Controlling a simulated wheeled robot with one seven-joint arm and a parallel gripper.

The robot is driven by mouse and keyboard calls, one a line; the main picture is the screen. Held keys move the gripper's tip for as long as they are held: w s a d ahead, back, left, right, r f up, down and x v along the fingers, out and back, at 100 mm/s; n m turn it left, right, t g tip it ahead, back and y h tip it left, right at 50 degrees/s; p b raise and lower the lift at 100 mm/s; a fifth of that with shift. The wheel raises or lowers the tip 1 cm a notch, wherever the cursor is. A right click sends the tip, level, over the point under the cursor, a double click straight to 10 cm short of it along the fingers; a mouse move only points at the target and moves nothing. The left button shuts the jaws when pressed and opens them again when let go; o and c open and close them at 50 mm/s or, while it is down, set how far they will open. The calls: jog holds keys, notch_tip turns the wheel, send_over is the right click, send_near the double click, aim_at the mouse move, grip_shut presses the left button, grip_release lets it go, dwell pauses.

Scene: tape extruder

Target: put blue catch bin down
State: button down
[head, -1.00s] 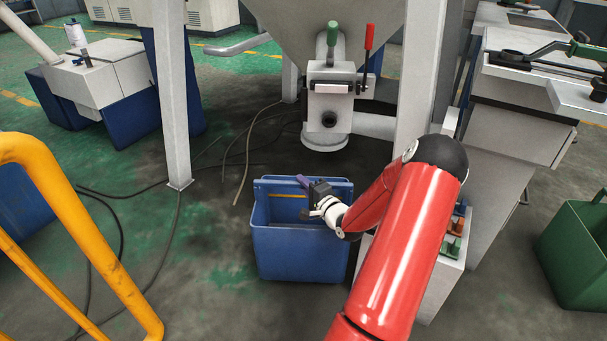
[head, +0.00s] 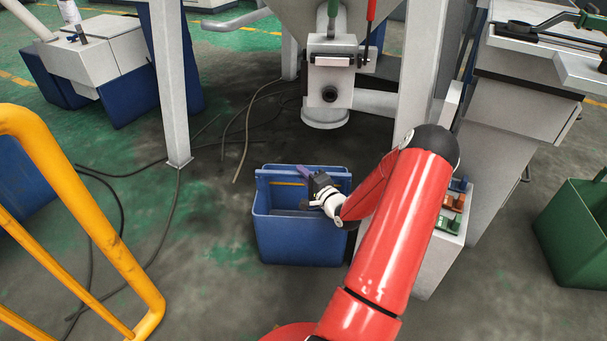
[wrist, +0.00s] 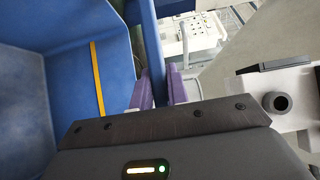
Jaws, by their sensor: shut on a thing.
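The blue catch bin (head: 298,240) is upright and open at the top, below and in front of the hopper outlet. A yellow strip runs along its inside, also seen in the wrist view of the bin (wrist: 50,105). My gripper (head: 304,173) reaches over the bin from the right. Its purple fingers (wrist: 161,88) are shut on the bin's upper wall, one on each side. I cannot tell whether the bin's bottom touches the floor.
The hopper outlet (head: 326,112) hangs behind the bin, with a white leg (head: 171,90) to the left. Cables lie on the floor further left. A yellow rail (head: 75,210) stands at the left, a green bin (head: 570,240) at the right. Floor in front is clear.

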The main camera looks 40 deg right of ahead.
jog(key=c, duration=1.4)
grip_release()
jog(key=shift+o, duration=0.2)
jog(key=shift+r, duration=0.1)
